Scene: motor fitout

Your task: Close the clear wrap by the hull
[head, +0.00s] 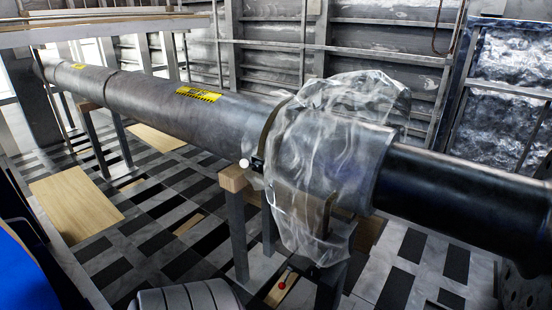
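The clear wrap (335,140) is a crumpled, see-through plastic sheet around a long dark pipe (165,100), right of the picture's middle. Its upper part bunches above the pipe, and its lower part hangs in loose folds below it. A dark band (272,122) circles the pipe at the wrap's left edge. A small black fitting (257,164) with a white ball (244,163) sits low on that edge. The ribbed metal hull wall (375,45) stands behind the wrap. The wrap's far side is hidden. Neither of my grippers is in view.
A wooden-topped stand (233,178) supports the pipe left of the wrap. A red ball on a rod (282,285) lies low beneath the wrap. A ribbed grey object (190,297) is at the bottom edge. The checkered floor (150,215) is mostly open at left.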

